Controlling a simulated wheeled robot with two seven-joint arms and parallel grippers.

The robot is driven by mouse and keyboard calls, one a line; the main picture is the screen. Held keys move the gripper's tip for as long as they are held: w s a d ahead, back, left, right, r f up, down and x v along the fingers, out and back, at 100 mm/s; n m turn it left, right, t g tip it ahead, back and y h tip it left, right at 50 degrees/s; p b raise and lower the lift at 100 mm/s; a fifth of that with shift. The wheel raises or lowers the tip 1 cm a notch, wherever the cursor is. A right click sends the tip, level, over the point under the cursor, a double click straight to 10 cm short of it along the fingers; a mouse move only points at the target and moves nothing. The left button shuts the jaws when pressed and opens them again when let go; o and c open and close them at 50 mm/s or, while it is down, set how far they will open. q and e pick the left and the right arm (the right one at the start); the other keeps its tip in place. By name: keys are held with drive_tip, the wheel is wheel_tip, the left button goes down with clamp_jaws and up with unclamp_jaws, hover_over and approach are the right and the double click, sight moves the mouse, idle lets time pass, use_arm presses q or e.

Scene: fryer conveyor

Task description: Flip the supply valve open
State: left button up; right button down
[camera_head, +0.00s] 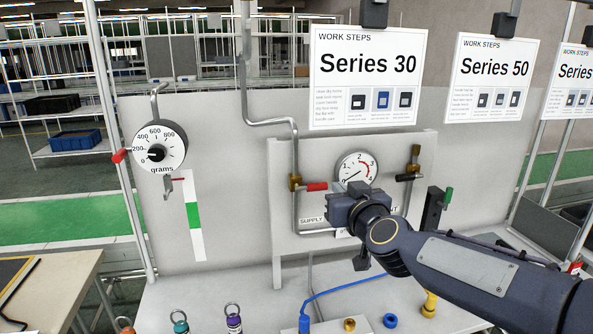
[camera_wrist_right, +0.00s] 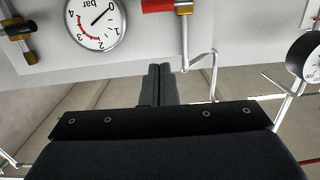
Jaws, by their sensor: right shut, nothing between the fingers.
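The supply valve is a brass body (camera_head: 295,183) on a vertical pipe, with a red handle (camera_head: 316,187) sticking out sideways to the right, across the pipe. A SUPPLY label (camera_head: 312,221) sits below it. In the wrist view, which is upside down, the red handle (camera_wrist_right: 157,5) shows at the top edge, partly cut off. My right gripper (camera_head: 338,200) is in front of the panel, just below and right of the handle. Its fingers (camera_wrist_right: 160,70) are together and empty; I see no contact with the handle. My left gripper is not in view.
A pressure gauge (camera_head: 356,169) sits right of the valve, partly hidden by my right gripper. A second brass valve (camera_head: 414,155) with a black handle (camera_head: 408,178) is farther right. A grams dial (camera_head: 159,146) hangs at left. A blue hose (camera_head: 340,289) and small fittings are on the bench below.

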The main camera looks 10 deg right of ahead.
drive_tip(key=w, duration=0.1)
hover_over(317, 187)
drive_tip(key=s, duration=0.3)
use_arm(q)
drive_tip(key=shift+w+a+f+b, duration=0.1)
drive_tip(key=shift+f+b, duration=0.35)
drive_tip(key=shift+b, duration=0.05)
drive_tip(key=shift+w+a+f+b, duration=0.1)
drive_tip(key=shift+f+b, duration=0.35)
drive_tip(key=shift+b, duration=0.05)
use_arm(e)
drive_tip(key=shift+w+d+f, duration=0.15)
drive_tip(key=shift+f, duration=0.5)
drive_tip(key=shift+w+d+f, duration=0.1)
drive_tip(key=shift+w+f, duration=0.1)
drive_tip(key=shift+f, duration=0.45)
drive_tip(key=shift+w+d+f, duration=0.15)
drive_tip(key=shift+f, duration=0.5)
use_arm(q)
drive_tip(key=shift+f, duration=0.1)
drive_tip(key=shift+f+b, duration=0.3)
drive_tip(key=shift+b, duration=0.1)
use_arm(e)
drive_tip(key=shift+d+f+m, duration=0.1)
drive_tip(key=shift+f+m, duration=0.05)
drive_tip(key=shift+m, duration=0.25)
